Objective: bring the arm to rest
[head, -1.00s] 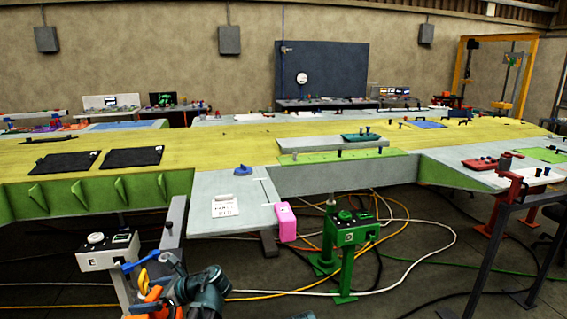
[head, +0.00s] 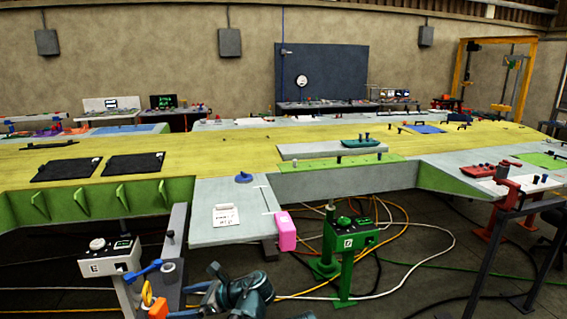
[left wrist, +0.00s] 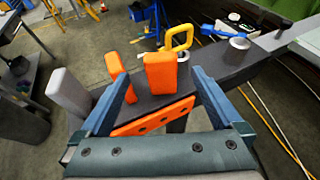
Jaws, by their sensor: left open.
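My left arm's teal wrist shows at the bottom of the head view, and my left gripper (head: 186,313) is beside it, partly cut off by the lower edge. In the left wrist view the two blue fingers of my left gripper (left wrist: 162,84) stand wide apart, with nothing held. Upright orange blocks (left wrist: 160,73) and an orange plate with holes (left wrist: 152,117) show between and beyond the fingers, on a dark grey bar. I cannot tell whether the fingers touch them. A yellow ring handle (left wrist: 181,37) is just past them. My right gripper is out of view.
A grey post with a blue handle (head: 143,271) and a control box (head: 108,257) stand left of the arm. The wing's grey edge table (head: 200,236), with a pink block (head: 286,231), is above it. A green pedestal (head: 346,245) and loose cables (head: 425,262) are to the right.

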